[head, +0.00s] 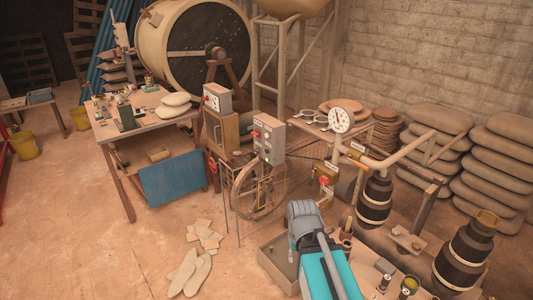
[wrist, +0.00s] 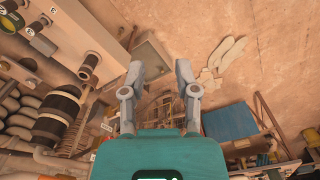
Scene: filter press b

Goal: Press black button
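A grey control box (head: 269,138) with small buttons and red marks on its front stands on a post near the middle of the head view. A second pale box (head: 217,97) with a dial stands behind it to the left. The buttons are too small for me to tell which is black. My gripper (wrist: 159,70) is open and empty in the wrist view, its two fingers apart above the floor. In the head view my arm rises from the bottom, in front of and below the grey box, well apart from it; the fingers cannot be made out there.
A handwheel (head: 258,190) and thin rods stand below the grey box. A round gauge (head: 341,119) and pipes are to its right. A shallow tray (head: 272,262) lies beside my arm. A cluttered workbench (head: 120,131) stands left.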

